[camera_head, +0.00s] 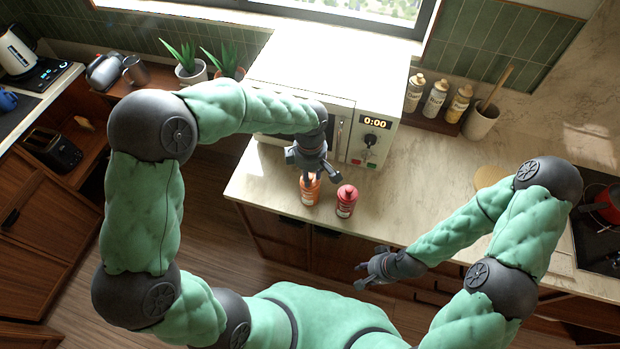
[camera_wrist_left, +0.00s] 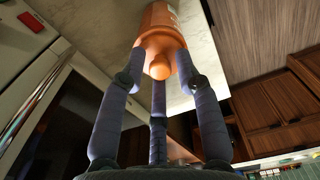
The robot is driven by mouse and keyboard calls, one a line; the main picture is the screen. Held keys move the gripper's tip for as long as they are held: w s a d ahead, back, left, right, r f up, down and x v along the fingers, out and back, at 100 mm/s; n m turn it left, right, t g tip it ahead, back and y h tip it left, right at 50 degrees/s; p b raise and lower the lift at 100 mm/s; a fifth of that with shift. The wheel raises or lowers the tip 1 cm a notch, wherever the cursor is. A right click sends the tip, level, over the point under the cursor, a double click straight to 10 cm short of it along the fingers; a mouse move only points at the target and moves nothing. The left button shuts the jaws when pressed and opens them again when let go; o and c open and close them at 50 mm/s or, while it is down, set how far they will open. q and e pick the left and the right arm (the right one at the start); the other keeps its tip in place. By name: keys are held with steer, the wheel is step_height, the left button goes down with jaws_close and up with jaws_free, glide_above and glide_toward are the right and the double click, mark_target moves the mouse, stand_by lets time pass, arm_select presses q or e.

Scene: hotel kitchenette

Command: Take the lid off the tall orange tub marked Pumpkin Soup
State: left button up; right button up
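The orange tub (camera_head: 310,190) stands upright on the counter, near its front edge. Its print is too small to read. In the left wrist view, the orange lid with its round knob (camera_wrist_left: 159,68) points toward my palm and appears seated on the tub (camera_wrist_left: 157,20). My left gripper (camera_head: 309,176) is right above the tub. In the left wrist view, the fingers of this gripper (camera_wrist_left: 159,58) reach around the lid, tips near its sides. I cannot tell whether they press on it. My right gripper (camera_head: 364,274) is open and empty, low in front of the counter.
A red tub (camera_head: 346,202) stands close to the right of the orange one. A microwave (camera_head: 335,95) is just behind. A rack of bottles (camera_head: 436,100) and a utensil crock (camera_head: 481,121) stand at the back right. The counter (camera_head: 425,190) right of the red tub is clear.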

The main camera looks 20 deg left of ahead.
arm_select(q)
steer(key=c, duration=0.3)
steer(key=shift+r, duration=0.15)
